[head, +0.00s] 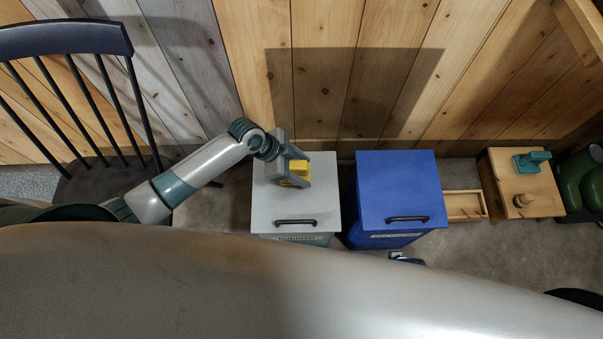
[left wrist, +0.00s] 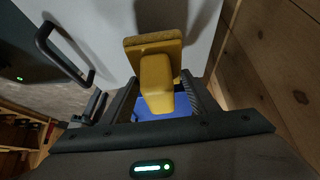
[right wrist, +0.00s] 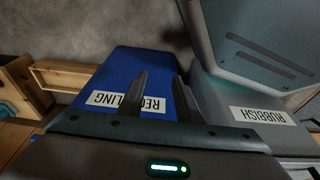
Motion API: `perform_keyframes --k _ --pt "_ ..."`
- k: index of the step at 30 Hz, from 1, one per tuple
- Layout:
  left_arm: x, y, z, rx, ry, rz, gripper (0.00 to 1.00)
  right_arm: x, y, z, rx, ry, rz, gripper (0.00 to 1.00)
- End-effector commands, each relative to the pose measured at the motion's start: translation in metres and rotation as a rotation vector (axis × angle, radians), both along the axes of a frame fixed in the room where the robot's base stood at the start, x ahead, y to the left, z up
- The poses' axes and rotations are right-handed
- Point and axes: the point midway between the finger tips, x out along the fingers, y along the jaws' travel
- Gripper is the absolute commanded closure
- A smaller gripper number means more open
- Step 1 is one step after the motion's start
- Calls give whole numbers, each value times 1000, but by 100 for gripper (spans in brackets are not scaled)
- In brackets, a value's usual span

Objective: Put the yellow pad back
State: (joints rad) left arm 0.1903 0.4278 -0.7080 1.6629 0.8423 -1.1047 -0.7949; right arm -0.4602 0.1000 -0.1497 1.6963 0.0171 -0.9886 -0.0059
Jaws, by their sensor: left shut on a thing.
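The yellow pad (left wrist: 158,58) is a block with a yellow grip and a flat, brownish-edged plate. In the left wrist view its grip sits between the fingers of my left gripper (left wrist: 160,95), which is shut on it. In the head view my left gripper (head: 300,172) holds the pad (head: 297,176) over the grey bin's lid (head: 292,205); I cannot tell whether the pad touches the lid. My right gripper (right wrist: 160,80) is open and empty, in front of the blue bin labelled RECYCLING (right wrist: 122,70). The head view mostly hides it behind my body.
The grey bin, labelled RUBBISH (right wrist: 258,115), stands beside the blue bin (head: 402,180). A dark chair (head: 65,38) stands left; a plank wall is behind.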

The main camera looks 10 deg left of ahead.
Motion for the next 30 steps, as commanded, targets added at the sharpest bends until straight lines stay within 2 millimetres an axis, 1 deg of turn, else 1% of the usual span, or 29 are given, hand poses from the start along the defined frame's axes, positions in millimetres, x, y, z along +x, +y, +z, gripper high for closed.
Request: perform_keyframes --k 11,14,17,22,24,30 --pt "2 1 -2 -1 -1 1 67 -2 -1 -1 -1 3 -1 69" --pt "1 1 -8 0 2 3 67 -2 -1 -1 -1 4 -1 69" --pt "1 1 -20 0 2 3 67 -2 -1 -1 -2 6 -1 69" --pt "2 1 -38 0 0 2 67 0 0 5 -1 3 0 69" --pt "2 2 -41 0 0 2 67 1 0 8 -1 -1 0 69" --pt "2 2 -41 0 0 1 67 1 0 8 -1 -1 0 69"
